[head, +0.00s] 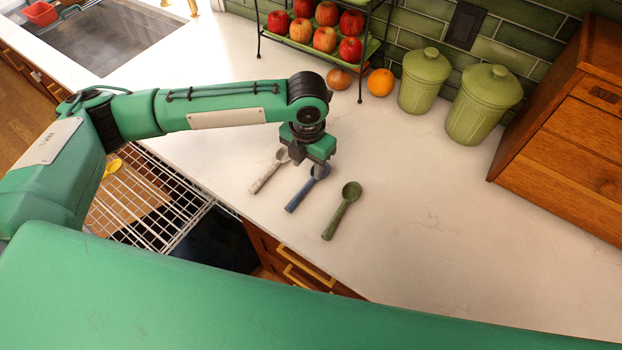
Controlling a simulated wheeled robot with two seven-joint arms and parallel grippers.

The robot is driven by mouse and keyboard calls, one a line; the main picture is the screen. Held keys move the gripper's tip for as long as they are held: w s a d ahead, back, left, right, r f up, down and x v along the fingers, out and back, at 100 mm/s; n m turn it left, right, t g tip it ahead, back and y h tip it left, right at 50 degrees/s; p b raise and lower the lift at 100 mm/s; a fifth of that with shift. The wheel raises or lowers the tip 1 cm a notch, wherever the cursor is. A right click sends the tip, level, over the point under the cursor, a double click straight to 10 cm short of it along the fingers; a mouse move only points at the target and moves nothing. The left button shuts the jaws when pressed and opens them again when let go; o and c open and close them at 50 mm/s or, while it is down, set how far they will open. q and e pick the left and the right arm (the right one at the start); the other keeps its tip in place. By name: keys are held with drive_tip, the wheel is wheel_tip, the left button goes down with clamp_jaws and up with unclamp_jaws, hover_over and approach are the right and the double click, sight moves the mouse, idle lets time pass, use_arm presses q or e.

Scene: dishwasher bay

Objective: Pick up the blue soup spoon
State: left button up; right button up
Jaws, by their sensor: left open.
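The blue soup spoon (300,195) lies on the white counter, between a pale spoon (264,182) on its left and a green spoon (342,211) on its right. Its handle points toward the counter's front edge. My left gripper (308,160) points down over the bowl end of the blue spoon and partly covers it. The gripper is open and holds nothing that I can see. I cannot tell how high above the counter its fingers are. My right gripper is not in view.
A white wire dishwasher rack (150,205) is at the left below the counter. Behind stand a fruit stand (372,45), an orange (380,82), green canisters (484,105) and a wooden box (565,130). The counter (450,240) at right is clear.

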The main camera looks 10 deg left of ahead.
sight(308, 184)
use_arm(q)
wheel_tip(308, 184, down, 3)
drive_tip(key=shift+r, duration=0.1)
drive_tip(key=shift+f+p, duration=0.65)
drive_tip(key=shift+p, duration=0.15)
wheel_tip(308, 184, down, 3)
drive_tip(key=shift+w+a+f+p, duration=0.1)
drive_tip(key=shift+f+p, duration=0.1)
drive_tip(key=shift+p, duration=0.5)
drive_tip(key=shift+f, duration=0.35)
clamp_jaws()
